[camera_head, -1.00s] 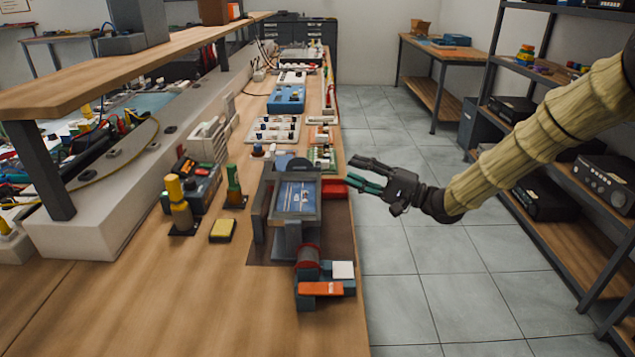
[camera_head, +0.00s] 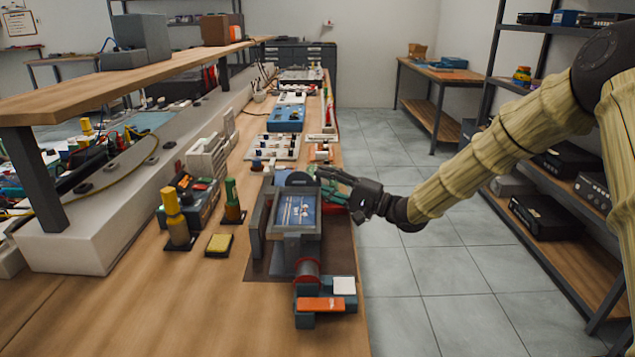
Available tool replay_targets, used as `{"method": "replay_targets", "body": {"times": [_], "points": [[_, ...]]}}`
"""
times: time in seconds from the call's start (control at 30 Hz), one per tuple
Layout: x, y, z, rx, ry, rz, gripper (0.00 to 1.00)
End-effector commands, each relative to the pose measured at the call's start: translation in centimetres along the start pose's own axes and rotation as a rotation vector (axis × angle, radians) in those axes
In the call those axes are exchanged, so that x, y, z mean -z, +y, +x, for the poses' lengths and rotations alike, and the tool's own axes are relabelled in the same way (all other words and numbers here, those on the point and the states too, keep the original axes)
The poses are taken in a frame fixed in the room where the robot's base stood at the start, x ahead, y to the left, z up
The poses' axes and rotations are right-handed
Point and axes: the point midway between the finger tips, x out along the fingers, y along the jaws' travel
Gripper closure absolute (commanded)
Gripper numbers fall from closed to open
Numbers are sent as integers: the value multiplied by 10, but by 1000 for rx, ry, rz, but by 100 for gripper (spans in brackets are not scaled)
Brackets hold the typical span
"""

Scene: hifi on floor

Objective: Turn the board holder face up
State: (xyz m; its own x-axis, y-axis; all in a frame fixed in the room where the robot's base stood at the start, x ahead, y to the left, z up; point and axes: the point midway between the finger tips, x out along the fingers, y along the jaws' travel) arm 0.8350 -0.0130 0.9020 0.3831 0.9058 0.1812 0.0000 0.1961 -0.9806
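The board holder (camera_head: 294,240) is a grey frame with a blue, white-marked panel (camera_head: 297,212) tilted toward the camera. It stands on a brown mat (camera_head: 340,247) near the bench's right edge. My gripper (camera_head: 323,183) is at the holder's far right corner, reaching in from the right. Its dark upper finger and greenish lower finger look spread apart. Nothing is clearly held between them. Whether a finger touches the frame cannot be told, and the holder's underside and far side are hidden.
A red spool (camera_head: 307,270) and a block with an orange piece (camera_head: 321,304) stand in front of the holder. A yellow sponge (camera_head: 219,244), a yellow-topped post (camera_head: 176,215) and a green-topped post (camera_head: 232,201) stand left. The near left bench is clear.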

Motion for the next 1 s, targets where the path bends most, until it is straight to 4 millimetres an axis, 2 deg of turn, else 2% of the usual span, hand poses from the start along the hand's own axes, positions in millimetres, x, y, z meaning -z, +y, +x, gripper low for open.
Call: {"method": "replay_targets", "body": {"times": [0.2, 0.53, 0.57, 0.73, 1.0], "points": [[0, 0, 17, 0, -1, 0, 65], [0, 0, 19, 0, 0, 0, 65], [0, 0, 19, 0, 0, 0, 68], [0, 0, 19, 0, 0, 0, 99], [0, -1, 19, -1, -1, -1, 100]]}}
